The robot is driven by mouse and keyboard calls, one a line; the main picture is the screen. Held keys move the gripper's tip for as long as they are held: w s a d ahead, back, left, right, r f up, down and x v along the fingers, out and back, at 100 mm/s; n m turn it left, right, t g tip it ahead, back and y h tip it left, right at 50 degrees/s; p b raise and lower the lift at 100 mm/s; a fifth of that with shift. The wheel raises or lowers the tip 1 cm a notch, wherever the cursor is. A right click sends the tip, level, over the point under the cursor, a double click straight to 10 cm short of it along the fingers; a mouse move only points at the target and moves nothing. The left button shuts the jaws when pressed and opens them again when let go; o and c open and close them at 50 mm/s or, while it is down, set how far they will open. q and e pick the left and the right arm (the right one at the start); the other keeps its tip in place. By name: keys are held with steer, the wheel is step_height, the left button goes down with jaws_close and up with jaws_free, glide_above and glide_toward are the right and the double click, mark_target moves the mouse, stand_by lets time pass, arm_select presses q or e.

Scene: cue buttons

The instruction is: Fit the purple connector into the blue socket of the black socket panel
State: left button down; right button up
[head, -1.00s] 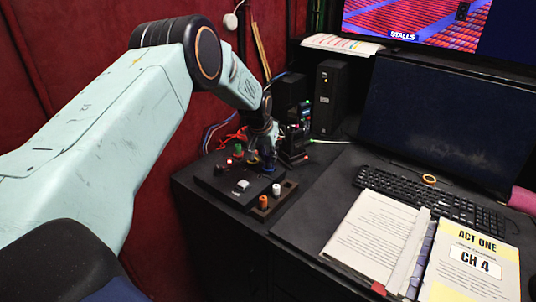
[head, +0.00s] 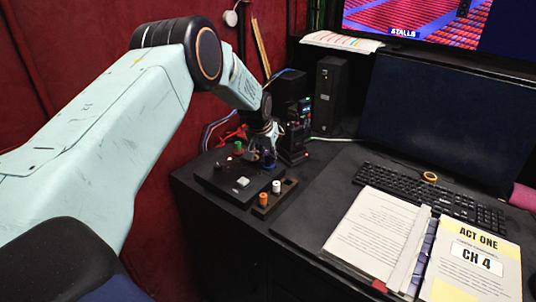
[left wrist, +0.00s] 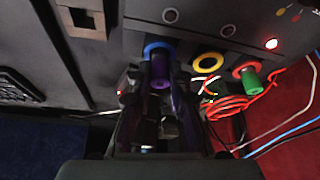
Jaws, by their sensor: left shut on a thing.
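The black socket panel (head: 222,186) lies at the desk's left end. In the left wrist view its blue socket (left wrist: 157,46) is a blue ring at the panel's edge. The purple connector (left wrist: 161,74) is held between the fingers of my left gripper (left wrist: 160,98), its end overlapping the blue ring's lower part. I cannot tell whether it is inside the socket or above it. In the head view my left gripper (head: 263,158) is low over the panel's far right part and hides the socket. My right gripper is not in view.
A yellow socket (left wrist: 208,62) and a red socket holding a green connector (left wrist: 250,82) lie beside the blue one. A dark holder (head: 268,208) with orange (head: 263,199) and white (head: 276,187) connectors stands right of the panel. Red cables (left wrist: 232,106) lie close by.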

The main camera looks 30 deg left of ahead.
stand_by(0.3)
arm_select(q)
steer(key=c, duration=1.2)
jaws_free()
steer(key=shift+o, duration=0.4)
steer(key=shift+o, duration=0.5)
steer(key=shift+r, duration=0.1)
steer(key=shift+r+p, duration=2.85)
steer(key=shift+r, duration=0.65)
steer(key=shift+f, duration=0.15)
